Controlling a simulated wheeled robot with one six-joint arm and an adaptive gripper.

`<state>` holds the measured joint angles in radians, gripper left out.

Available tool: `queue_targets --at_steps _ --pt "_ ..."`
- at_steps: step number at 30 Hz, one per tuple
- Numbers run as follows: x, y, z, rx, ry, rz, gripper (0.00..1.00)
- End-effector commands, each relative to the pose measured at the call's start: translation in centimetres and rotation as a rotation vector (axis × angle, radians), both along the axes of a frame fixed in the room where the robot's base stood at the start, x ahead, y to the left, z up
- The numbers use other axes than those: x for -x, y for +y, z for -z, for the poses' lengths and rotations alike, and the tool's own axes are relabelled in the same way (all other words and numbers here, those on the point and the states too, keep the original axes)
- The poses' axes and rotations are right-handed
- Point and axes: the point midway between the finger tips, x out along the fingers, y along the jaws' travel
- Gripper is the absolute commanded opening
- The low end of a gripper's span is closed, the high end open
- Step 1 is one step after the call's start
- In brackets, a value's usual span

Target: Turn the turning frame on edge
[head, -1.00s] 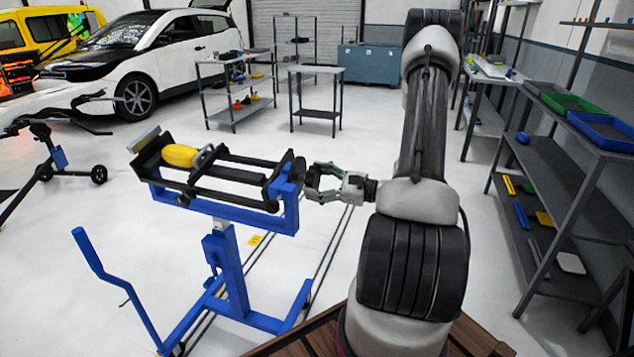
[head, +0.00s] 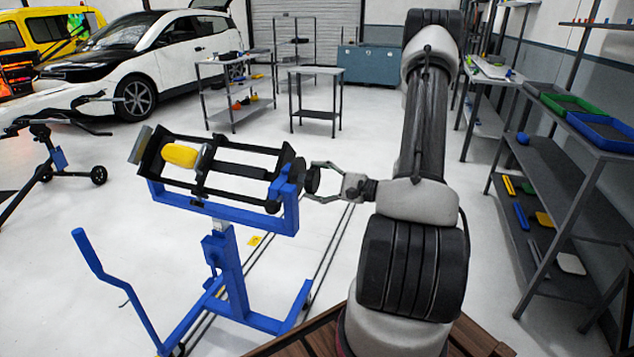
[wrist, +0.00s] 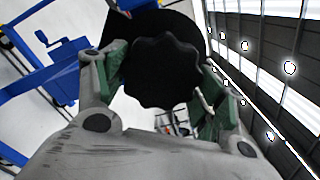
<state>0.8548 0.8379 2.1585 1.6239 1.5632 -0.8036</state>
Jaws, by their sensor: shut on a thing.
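The turning frame (head: 240,172) is a black open cradle on a blue stand (head: 229,262), left of my arm in the head view. It is tilted about its long axis, with a yellow object (head: 181,155) held inside. A dark lobed knob (head: 312,179) sits at its right end. My gripper (head: 318,180) is at that knob, its fingers on either side. In the wrist view the black knob (wrist: 165,72) lies between the green-padded fingers, and my gripper (wrist: 163,85) is shut on it. The wrist view shows the gripper rolled relative to the frame.
Shelving with blue and green trays (head: 570,104) stands on the right. A small table (head: 316,92) and a cart (head: 235,90) stand behind. The floor around the stand is mostly clear.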

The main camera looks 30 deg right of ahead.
Motion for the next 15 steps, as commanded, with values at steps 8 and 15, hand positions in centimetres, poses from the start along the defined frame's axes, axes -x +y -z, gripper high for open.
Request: queue_targets --at_steps 8,15 --pt "0.02 -0.01 -0.01 0.109 -0.084 -0.001 0.27" --pt "0.01 -0.02 -0.05 0.203 -0.157 -0.001 0.27"
